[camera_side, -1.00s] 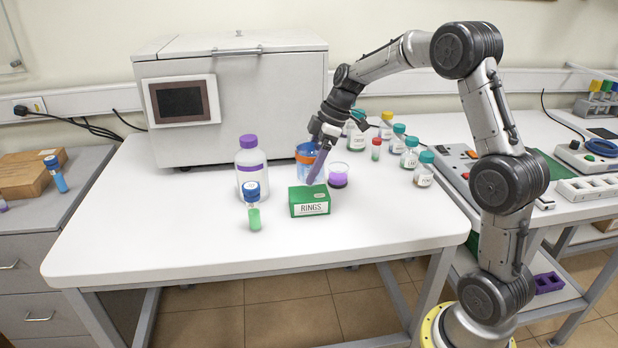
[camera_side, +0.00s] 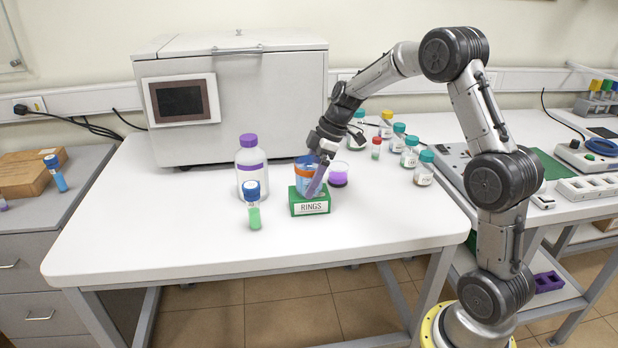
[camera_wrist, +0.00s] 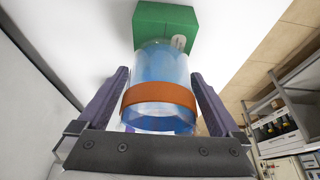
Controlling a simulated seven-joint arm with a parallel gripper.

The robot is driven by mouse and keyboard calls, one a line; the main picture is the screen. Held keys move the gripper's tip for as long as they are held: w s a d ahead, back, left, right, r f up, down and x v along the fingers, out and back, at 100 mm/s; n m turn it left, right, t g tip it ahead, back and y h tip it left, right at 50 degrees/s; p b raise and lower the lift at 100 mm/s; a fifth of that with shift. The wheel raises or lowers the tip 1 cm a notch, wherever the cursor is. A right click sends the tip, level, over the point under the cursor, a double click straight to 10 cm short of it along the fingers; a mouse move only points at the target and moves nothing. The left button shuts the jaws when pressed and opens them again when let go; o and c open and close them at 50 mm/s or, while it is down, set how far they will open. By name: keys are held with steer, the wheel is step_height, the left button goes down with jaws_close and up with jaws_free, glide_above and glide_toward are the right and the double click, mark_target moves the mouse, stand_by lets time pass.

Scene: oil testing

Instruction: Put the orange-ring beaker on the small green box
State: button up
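The orange-ring beaker (camera_side: 306,172) is clear with blue contents and an orange band. It is upright in the side view, its base over the top of the small green box (camera_side: 309,204) labelled RINGS. I cannot tell whether it touches the box or hovers just above it. My gripper (camera_side: 315,181) is around the beaker from the right side, and one purple finger covers part of it. In the wrist view the beaker (camera_wrist: 160,97) lies between both fingers of my gripper (camera_wrist: 160,80), which appear closed on it. The green box (camera_wrist: 166,22) shows beyond its far end.
A small beaker with purple liquid (camera_side: 337,175) stands close to the right. A purple-capped bottle (camera_side: 251,170) and a blue-capped green vial (camera_side: 253,206) stand to the left. Several capped bottles (camera_side: 410,154) stand back right. The front of the table (camera_side: 190,235) is clear.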

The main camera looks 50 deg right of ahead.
steer(key=shift+r, duration=0.1)
steer(key=v, duration=1.1)
steer(key=s+a+r+m+h, duration=0.1)
steer(key=s+a+r+m, duration=0.1)
steer(key=s+a+r, duration=0.3)
steer(key=s+a+f+m, duration=0.1)
steer(key=s+a+m, duration=0.1)
steer(key=s, duration=0.5)
steer(key=s+a+f+m+t+h, duration=0.1)
steer(key=s+a+f+m, duration=0.1)
steer(key=s+a, duration=0.3)
steer(key=s+a+f+m+t+h, duration=0.1)
steer(key=s+a+f+m, duration=0.1)
steer(key=s, duration=0.7)
steer(key=shift+a+f+m, duration=0.25)
steer(key=shift+a+m, duration=0.25)
steer(key=shift+a, duration=0.35)
